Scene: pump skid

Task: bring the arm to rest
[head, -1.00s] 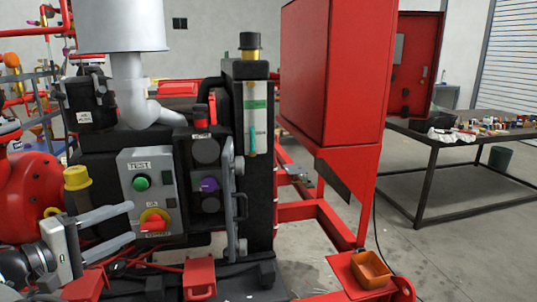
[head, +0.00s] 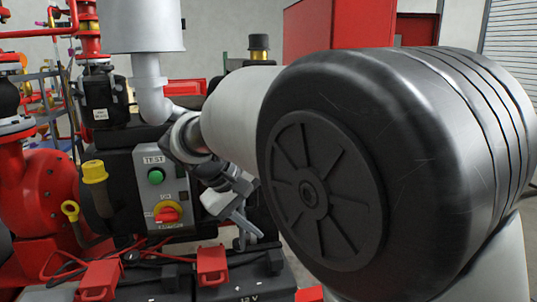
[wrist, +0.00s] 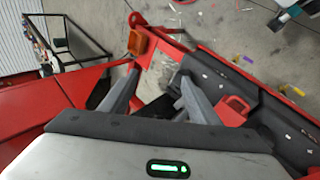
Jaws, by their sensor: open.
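My gripper (head: 243,214) hangs in front of the engine in the head view, just right of the grey control box (head: 163,188). My large arm joint fills the right half of that view and hides much behind it. In the wrist view my gripper (wrist: 160,84) points down toward the skid, its two grey fingers spread apart. Nothing shows between the fingers, and they look clear of the skid.
The control box has a green button (head: 156,177) and a red-yellow switch (head: 166,213). Red battery parts (head: 211,264) lie below my gripper.

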